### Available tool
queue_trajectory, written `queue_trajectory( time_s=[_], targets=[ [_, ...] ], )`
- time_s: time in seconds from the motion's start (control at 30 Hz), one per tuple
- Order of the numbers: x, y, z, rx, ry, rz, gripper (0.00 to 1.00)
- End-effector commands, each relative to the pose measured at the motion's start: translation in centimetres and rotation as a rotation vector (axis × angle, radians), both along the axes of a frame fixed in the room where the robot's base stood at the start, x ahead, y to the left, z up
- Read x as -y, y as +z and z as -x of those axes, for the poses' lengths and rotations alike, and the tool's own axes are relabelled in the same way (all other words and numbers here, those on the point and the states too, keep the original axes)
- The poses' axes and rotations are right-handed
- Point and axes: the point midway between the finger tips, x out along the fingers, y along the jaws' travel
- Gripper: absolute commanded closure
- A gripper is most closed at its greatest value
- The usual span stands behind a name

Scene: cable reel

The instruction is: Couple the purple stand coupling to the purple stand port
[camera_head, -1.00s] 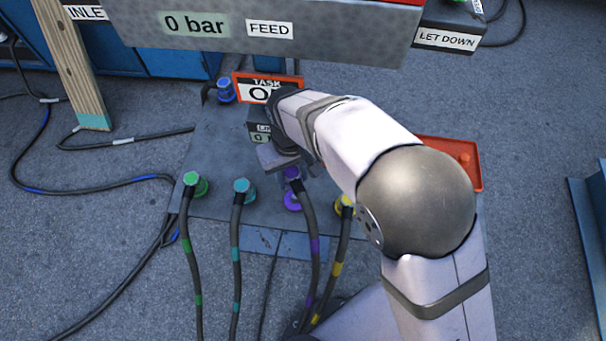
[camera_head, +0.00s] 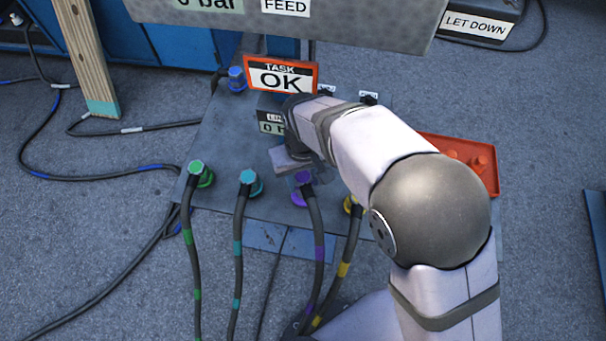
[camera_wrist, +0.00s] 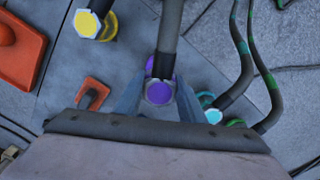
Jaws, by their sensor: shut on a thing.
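The purple stand coupling (camera_head: 303,178), on the end of a black hose with purple bands, is held by my gripper (camera_head: 292,160). The purple stand port (camera_head: 299,197) shows as a purple ring just below the coupling in the head view. I cannot tell whether the coupling is fully seated. In the wrist view, the round purple end of the coupling (camera_wrist: 159,93) lies between the two fingers of my gripper (camera_wrist: 158,98), which are shut on it. My arm hides part of the stand.
Green (camera_head: 200,174), cyan (camera_head: 249,182) and yellow (camera_head: 352,205) couplings with hoses stand on the same grey plate. A blue fitting (camera_head: 237,79) is behind. The sign reads TASK OK (camera_head: 282,76). A red tray (camera_head: 464,160) lies to the right.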

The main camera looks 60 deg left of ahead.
Motion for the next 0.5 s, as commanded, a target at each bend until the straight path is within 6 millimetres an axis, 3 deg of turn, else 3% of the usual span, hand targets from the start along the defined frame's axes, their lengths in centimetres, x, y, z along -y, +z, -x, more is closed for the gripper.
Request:
queue_trajectory(
  time_s=[0.03,0.2,0.5],
  targets=[
    [0.0,-1.1,0.0,0.000,0.000,-0.001,0.91],
    [0.0,-2.7,0.0,0.000,0.000,-0.001,0.91],
    [-0.1,-4.2,0.0,0.001,0.000,-0.002,0.91]
  ],
)
